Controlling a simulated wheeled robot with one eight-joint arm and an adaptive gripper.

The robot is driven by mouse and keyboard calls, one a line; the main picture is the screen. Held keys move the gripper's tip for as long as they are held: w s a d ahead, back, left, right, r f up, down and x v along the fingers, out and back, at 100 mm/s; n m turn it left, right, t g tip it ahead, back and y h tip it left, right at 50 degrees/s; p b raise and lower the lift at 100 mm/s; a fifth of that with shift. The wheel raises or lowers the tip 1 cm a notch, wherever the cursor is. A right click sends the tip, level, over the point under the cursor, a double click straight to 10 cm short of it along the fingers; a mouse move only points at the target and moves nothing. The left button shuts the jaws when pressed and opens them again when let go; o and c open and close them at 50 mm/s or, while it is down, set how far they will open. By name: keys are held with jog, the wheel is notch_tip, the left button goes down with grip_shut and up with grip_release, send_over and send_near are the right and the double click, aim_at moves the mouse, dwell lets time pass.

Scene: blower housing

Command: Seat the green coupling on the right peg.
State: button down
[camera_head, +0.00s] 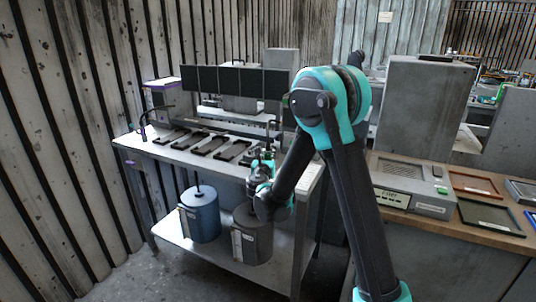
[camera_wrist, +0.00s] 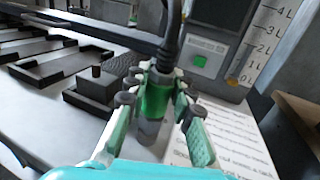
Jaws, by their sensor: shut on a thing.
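The green coupling (camera_wrist: 155,98) is between the fingers of my gripper (camera_wrist: 157,86) in the wrist view, which is shut on it. A dark hose (camera_wrist: 172,35) runs up from its top, and a grey end (camera_wrist: 148,130) shows below the green part. In the head view my gripper (camera_head: 264,162) is at the front right of the grey workbench (camera_head: 180,154), and the coupling there is too small to make out. I cannot tell which peg is the right one.
Several dark trays (camera_head: 203,145) lie on the bench to the left. A dark panel with a level scale (camera_wrist: 225,45) stands behind the coupling, and a printed sheet (camera_wrist: 225,140) lies at right. A blue canister (camera_head: 203,218) and a dark canister (camera_head: 251,243) stand on the lower shelf.

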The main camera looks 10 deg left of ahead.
jog(key=shift+f, duration=0.7)
jog(key=c, duration=1.2)
grip_release()
